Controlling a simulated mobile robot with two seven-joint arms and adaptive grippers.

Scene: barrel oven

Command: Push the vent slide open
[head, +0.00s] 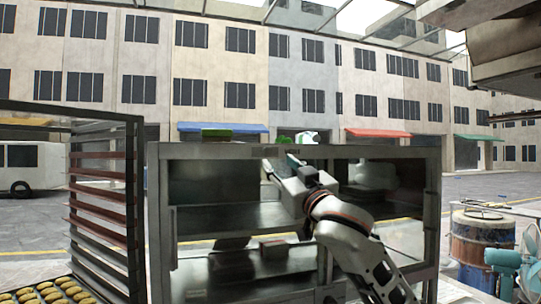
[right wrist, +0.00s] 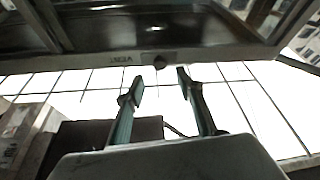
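The vent slide shows in the right wrist view as a small dark round knob (right wrist: 159,62) beside a "VENT" label (right wrist: 127,58) on the metal edge of the oven. My right gripper (right wrist: 160,83) is open and empty, with its two teal fingers apart. The knob appears just beyond the gap between the fingertips; I cannot tell whether either finger touches it. In the head view the right gripper (head: 270,166) is at the upper front edge of the metal oven cabinet (head: 160,230), and the knob cannot be made out there. My left gripper is not in view.
A rack (head: 105,190) stands left of the cabinet, with a tray of small baked pieces (head: 50,293) at lower left. A rusty barrel (head: 480,240) and a teal fan (head: 510,262) stand at right.

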